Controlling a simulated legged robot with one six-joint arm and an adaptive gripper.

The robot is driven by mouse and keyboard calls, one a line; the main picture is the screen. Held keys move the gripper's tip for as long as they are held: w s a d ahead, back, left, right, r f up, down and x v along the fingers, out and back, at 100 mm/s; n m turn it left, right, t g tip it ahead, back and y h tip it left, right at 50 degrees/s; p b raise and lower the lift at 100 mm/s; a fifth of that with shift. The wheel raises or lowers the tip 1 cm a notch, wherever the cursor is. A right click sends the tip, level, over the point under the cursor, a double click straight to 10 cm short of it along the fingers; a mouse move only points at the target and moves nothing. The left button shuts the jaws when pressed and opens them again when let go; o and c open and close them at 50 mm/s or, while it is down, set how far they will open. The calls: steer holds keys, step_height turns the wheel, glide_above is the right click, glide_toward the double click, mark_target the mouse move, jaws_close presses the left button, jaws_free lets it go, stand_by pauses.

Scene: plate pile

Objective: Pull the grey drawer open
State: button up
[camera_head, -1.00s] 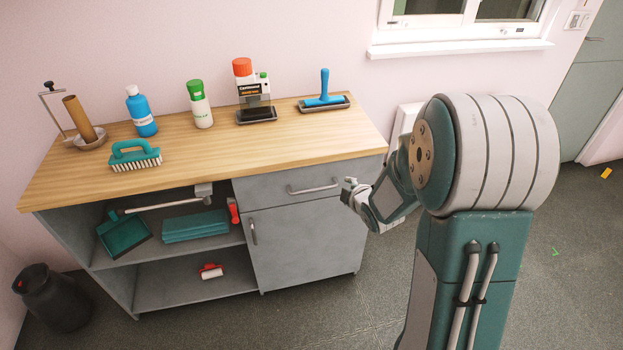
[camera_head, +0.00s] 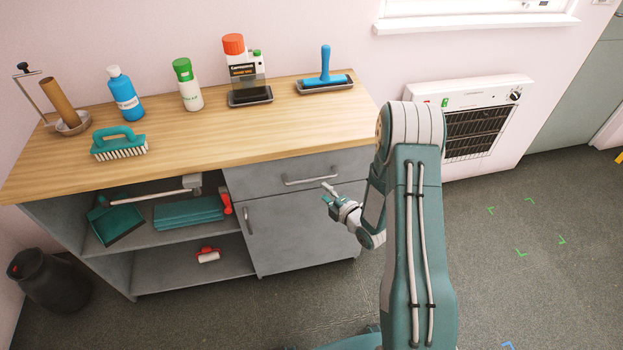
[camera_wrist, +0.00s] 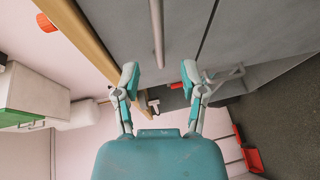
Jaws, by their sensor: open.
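The grey drawer (camera_head: 264,177) is shut, under the right part of the wooden worktop, above a grey cupboard door. Its pale bar handle (camera_head: 310,181) runs across its front. In the wrist view the handle (camera_wrist: 157,32) shows as an upright bar above the gap between my fingers. My gripper (camera_head: 327,192) is open and empty in front of the drawer, just right of and below the handle in the head view. In the wrist view my gripper (camera_wrist: 160,80) has its two fingers spread apart. They look apart from the handle.
The cupboard door has its own upright handle (camera_head: 248,221). Bottles, a brush (camera_head: 119,144) and a blue-handled tool (camera_head: 325,72) stand on the worktop (camera_head: 215,130). Open shelves are at left. A heater (camera_head: 480,125) is on the right wall. The floor in front is clear.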

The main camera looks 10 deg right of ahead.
mark_target(312, 179)
steer(key=x, duration=0.7)
steer(key=shift+w+f, duration=0.1)
steer(key=shift+w, duration=0.25)
jaws_close()
